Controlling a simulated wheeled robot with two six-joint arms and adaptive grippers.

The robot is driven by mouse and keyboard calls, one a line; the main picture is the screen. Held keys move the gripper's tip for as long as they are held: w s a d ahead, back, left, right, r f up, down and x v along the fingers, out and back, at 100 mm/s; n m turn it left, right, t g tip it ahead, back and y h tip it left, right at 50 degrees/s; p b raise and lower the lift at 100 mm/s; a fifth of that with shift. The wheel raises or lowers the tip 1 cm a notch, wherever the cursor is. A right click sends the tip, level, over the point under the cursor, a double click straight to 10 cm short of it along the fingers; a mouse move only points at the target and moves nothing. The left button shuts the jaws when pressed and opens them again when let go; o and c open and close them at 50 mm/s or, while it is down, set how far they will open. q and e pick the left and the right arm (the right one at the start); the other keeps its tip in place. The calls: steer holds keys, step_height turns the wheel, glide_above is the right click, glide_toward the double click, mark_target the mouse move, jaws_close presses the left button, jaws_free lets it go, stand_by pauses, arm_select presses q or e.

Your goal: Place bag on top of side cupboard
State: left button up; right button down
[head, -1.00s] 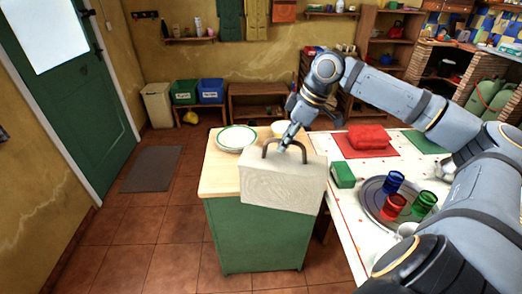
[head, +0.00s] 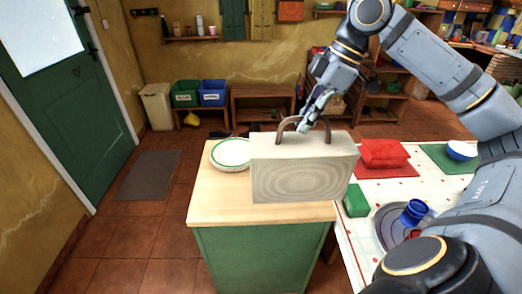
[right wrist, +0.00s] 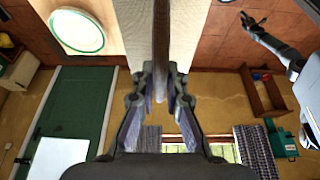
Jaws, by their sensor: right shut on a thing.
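The bag (head: 302,172) is a pale, box-shaped case with a brown arched handle. It is upright over the wooden top of the green side cupboard (head: 215,213); its right end reaches past the top's right edge in the head view. I cannot tell whether its base touches the top. My right gripper (head: 304,128) is shut on the handle, which also shows between the fingers in the right wrist view (right wrist: 161,40). What looks like my left gripper (right wrist: 246,18) is small and dark at that view's upper right; its jaws are unclear.
A green-rimmed plate (head: 231,153) stands left of the bag on the cupboard. To the right, a table (head: 365,238) holds a green box (head: 356,200), a red bundle (head: 384,152) and a tray with cups (head: 388,222). The cupboard's front left top is bare.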

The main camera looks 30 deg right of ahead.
mark_target(262, 133)
steer(key=w+p, duration=0.1)
steer(key=p, duration=0.2)
steer(key=w+a+p, duration=0.1)
steer(key=w+p, duration=0.1)
steer(key=p, duration=0.1)
steer(key=w+f+p, duration=0.1)
steer(key=w+p, duration=0.1)
steer(key=p, duration=0.1)
steer(key=shift+a+p, duration=0.35)
steer(key=shift+w+a+f+p, duration=0.2)
steer(key=shift+w+f+p, duration=0.3)
steer(key=shift+w, duration=0.1)
steer(key=shift+w+a+f+p, duration=0.15)
steer(key=shift+w+f+p, duration=0.2)
steer(key=shift+w+p, duration=0.2)
steer(key=w+f, duration=0.1)
steer(key=f, duration=0.1)
steer(key=w+a+f, duration=0.1)
steer(key=w+f, duration=0.1)
steer(key=w+f+p, duration=0.1)
steer(key=f, duration=0.1)
steer(key=shift+w+a+f, duration=0.15)
steer(key=shift+w, duration=0.05)
steer(key=shift+f, duration=0.25)
step_height(262, 133, down, 3)
steer(key=shift+r+p, duration=0.1)
steer(key=shift+p, duration=0.55)
